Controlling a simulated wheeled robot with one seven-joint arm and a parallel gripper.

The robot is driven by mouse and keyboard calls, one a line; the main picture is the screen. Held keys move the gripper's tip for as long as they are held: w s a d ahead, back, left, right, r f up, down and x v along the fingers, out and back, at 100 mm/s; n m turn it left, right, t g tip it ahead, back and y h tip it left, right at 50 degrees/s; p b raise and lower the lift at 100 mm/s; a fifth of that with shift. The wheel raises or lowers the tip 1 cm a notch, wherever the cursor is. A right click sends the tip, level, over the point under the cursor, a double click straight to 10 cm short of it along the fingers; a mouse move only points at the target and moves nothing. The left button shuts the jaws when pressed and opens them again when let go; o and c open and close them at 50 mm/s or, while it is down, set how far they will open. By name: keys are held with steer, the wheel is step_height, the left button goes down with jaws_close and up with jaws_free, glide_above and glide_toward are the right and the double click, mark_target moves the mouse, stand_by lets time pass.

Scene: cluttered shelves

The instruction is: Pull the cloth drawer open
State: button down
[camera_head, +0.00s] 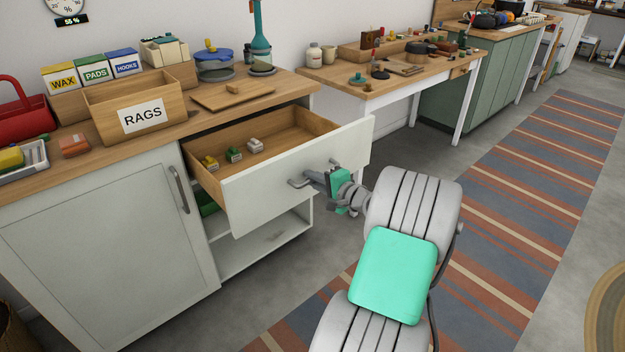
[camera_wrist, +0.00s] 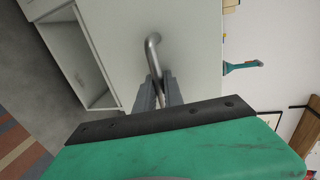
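The drawer (camera_head: 262,189) has a white front and wooden sides and stands pulled well out of the white cabinet under the wooden top. Several small items in yellow, green and grey lie inside it. Its metal bar handle (camera_head: 298,184) is on the front. My gripper (camera_head: 318,180) is at the handle, its fingers pointing at the drawer front. In the wrist view the handle (camera_wrist: 153,52) runs down between the two grey fingers (camera_wrist: 160,92), which look closed around its lower part. The exact contact is partly hidden.
A wooden RAGS box (camera_head: 105,92), a red toolbox (camera_head: 20,108) and a board (camera_head: 225,98) stand on the counter. A closed cabinet door (camera_head: 100,235) is left of the drawer, an open shelf (camera_head: 262,245) below it. A striped rug (camera_head: 520,190) covers clear floor at right.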

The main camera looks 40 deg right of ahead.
steer(key=c, duration=1.7)
jaws_free()
steer(key=shift+c, duration=0.2)
steer(key=p+v, duration=0.1)
steer(key=v, duration=0.6)
steer(key=shift+s, duration=0.45)
steer(key=shift+a+r, duration=0.15)
steer(key=w+a+r+n+g+y+p, duration=0.1)
steer(key=a+r+n+g+p, duration=0.3)
steer(key=a, duration=0.4)
steer(key=w+a+r+n+g+y+p, duration=0.1)
steer(key=a+r+n+p, duration=0.2)
steer(key=a+p, duration=0.35)
steer(key=w+a+r+n+g+p, duration=0.2)
steer(key=a+r+n+g+p, duration=0.15)
steer(key=a, duration=0.55)
steer(key=s+a+r+n+g+h+p, duration=0.2)
steer(key=s+a+r+n+g+p, duration=0.2)
steer(key=s, duration=1.1)
steer(key=a+r+n+p, duration=0.3)
steer(key=a+r+p, duration=0.2)
steer(key=a+r, duration=0.1)
steer(key=shift+a+h, duration=0.3)
steer(key=shift+a, duration=0.3)
